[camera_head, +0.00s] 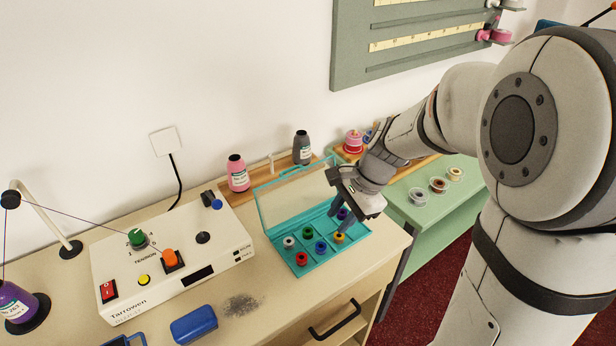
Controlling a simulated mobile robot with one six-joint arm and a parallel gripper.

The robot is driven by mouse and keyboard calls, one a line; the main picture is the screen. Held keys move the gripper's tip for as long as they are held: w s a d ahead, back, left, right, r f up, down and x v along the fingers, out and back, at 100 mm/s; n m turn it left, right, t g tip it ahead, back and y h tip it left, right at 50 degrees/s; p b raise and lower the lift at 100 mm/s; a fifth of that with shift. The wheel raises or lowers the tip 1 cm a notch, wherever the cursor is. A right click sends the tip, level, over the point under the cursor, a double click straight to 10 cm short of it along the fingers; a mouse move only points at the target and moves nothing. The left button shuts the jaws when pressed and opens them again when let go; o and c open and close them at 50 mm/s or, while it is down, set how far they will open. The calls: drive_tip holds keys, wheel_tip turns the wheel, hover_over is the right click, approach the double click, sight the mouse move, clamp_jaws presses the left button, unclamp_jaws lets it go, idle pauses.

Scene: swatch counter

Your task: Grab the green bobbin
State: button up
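The green bobbin (307,233) sits in a compartment of an open teal case (282,256) on the counter. A white bobbin (289,242) is to its left and a blue bobbin (320,246) is just in front of it. Red (301,258) and yellow (339,238) bobbins are in the front compartments. My gripper (343,220) points down over the right end of the case, to the right of the green bobbin. Its fingers look apart, with a purple bobbin (342,214) showing between or behind them. The gripper is not touching the green bobbin.
The case's clear lid (290,203) stands raised behind the bobbins. A white Tarrowen machine (205,265) with knobs stands left. Pink (237,176) and grey (302,150) thread cones stand behind. A blue block (194,324) lies in front. A green cabinet (420,205) with spools is right.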

sight(305, 234)
drive_tip(key=w+a+f+m, duration=0.1)
drive_tip(key=w+m, duration=0.1)
drive_tip(key=w+a+f+m+y, duration=0.1)
drive_tip(key=w+a+f+m+p, duration=0.1)
drive_tip(key=w+f+m, duration=0.1)
drive_tip(key=shift+w+m+g+y, duration=0.3)
drive_tip(key=shift+w, duration=0.05)
drive_tip(key=x, duration=0.7)
drive_tip(key=shift+d+f, duration=0.2)
drive_tip(key=shift+f, duration=0.1)
drive_tip(key=c, duration=0.6)
